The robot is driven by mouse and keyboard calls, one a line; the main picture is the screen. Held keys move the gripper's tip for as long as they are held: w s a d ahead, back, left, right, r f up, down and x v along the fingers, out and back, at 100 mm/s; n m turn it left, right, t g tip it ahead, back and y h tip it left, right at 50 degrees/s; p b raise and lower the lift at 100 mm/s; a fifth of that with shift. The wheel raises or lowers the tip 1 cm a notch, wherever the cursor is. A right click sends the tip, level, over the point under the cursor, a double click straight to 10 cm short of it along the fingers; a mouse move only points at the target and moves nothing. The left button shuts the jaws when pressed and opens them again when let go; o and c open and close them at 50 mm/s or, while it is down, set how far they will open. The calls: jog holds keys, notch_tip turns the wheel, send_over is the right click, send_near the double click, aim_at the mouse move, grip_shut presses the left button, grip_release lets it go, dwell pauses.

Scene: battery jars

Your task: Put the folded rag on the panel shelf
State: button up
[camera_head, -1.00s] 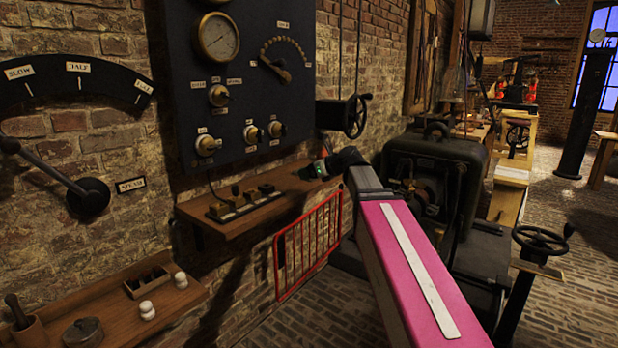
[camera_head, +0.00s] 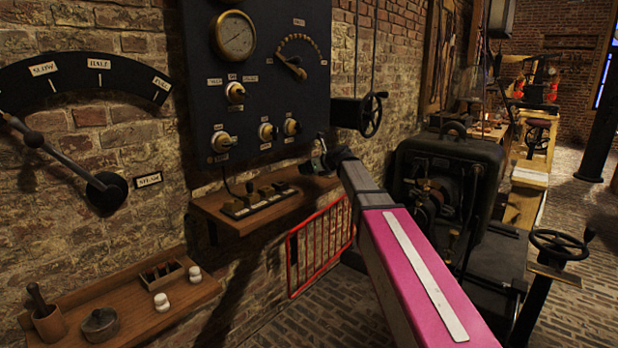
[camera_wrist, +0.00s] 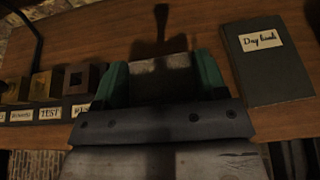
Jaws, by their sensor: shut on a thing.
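The panel shelf (camera_head: 291,207) is a brown wooden ledge on the brick wall below the dark gauge panel (camera_head: 262,85). My gripper (camera_head: 322,163) is over its right part in the head view. In the wrist view, my gripper (camera_wrist: 162,82) has its green fingers on both sides of a greyish, darker-spotted piece, which looks like the folded rag (camera_wrist: 160,68). The wooden shelf top (camera_wrist: 207,28) lies beneath it. A dark shadow falls on the wood ahead. The rag cannot be made out in the head view. I cannot tell whether it touches the shelf.
A dark "Day book" (camera_wrist: 266,62) lies right of my gripper. A labelled switch block (camera_wrist: 50,95) with a "TEST" tag is at left. A lower shelf (camera_head: 110,310) holds a small pot, a lidded tin and white knobs. A red grate (camera_head: 320,246) stands below the panel shelf.

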aim_at(309, 183)
jog(key=shift+w+f, duration=0.1)
jog(key=shift+f, duration=2)
jog(key=o, duration=0.9)
jog(key=shift+f, duration=0.1)
